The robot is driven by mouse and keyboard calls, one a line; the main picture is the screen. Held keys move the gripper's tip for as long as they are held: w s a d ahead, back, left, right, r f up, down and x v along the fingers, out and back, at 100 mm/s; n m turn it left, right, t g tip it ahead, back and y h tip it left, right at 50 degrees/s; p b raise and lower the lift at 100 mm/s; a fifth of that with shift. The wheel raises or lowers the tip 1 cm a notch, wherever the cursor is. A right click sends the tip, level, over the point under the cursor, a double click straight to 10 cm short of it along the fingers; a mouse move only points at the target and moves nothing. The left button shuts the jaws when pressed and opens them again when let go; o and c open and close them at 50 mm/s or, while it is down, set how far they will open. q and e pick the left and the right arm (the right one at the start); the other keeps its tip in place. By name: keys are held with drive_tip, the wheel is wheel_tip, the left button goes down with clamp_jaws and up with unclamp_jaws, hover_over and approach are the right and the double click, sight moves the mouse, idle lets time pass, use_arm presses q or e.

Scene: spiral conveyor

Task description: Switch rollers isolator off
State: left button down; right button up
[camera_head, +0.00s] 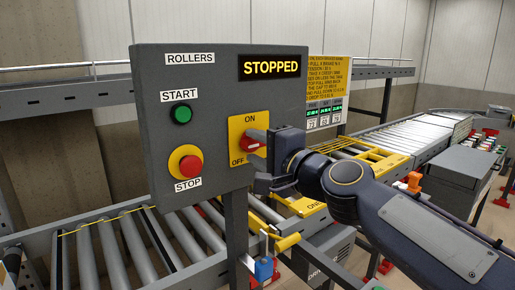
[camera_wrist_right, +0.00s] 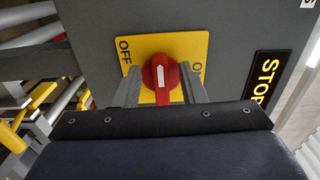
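The red rollers isolator knob (camera_head: 256,141) sits on a yellow plate (camera_head: 236,127) marked ON at the top and OFF at lower left, on the grey control panel (camera_head: 215,75). In the right wrist view the knob (camera_wrist_right: 160,78) has a white arrow pointing up the picture, between the OFF and ON marks. My right gripper (camera_head: 270,152) is at the knob, with one finger on each side of it, close against its sides, in the wrist view (camera_wrist_right: 161,92). The panel display (camera_head: 270,66) reads STOPPED. My left gripper is not in view.
A green START button (camera_head: 181,114) and a red STOP button (camera_head: 189,165) are on the panel's left side. Conveyor rollers (camera_head: 110,250) run below and behind. A yellow notice board (camera_head: 330,80) stands behind the panel. A grey box (camera_head: 462,167) is at the right.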

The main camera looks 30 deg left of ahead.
drive_tip(key=shift+s+d, duration=0.2)
drive_tip(key=shift+d, duration=0.3)
drive_tip(key=b+v, duration=0.2)
drive_tip(key=v, duration=0.4)
drive_tip(key=shift+s+d, duration=0.15)
drive_tip(key=shift+d, duration=0.2)
drive_tip(key=s+d+f+n+t+h+p, duration=0.1)
drive_tip(key=d+f+h, duration=0.35)
drive_tip(key=d, duration=0.85)
drive_tip(key=s+d+f+n+t+h+p, duration=0.1)
drive_tip(key=d+f+h+p, duration=0.1)
drive_tip(key=d+f, duration=0.85)
drive_tip(key=s+d+f+g+h+p, duration=0.1)
drive_tip(key=s+d+f+g+h, duration=0.2)
drive_tip(key=s+d+f, duration=1.1)
drive_tip(key=s+d+h, duration=0.1)
drive_tip(key=d+h, duration=0.2)
drive_tip(key=d, duration=0.1)
drive_tip(key=shift+s+f+n, duration=0.3)
drive_tip(key=shift+f+n, duration=0.1)
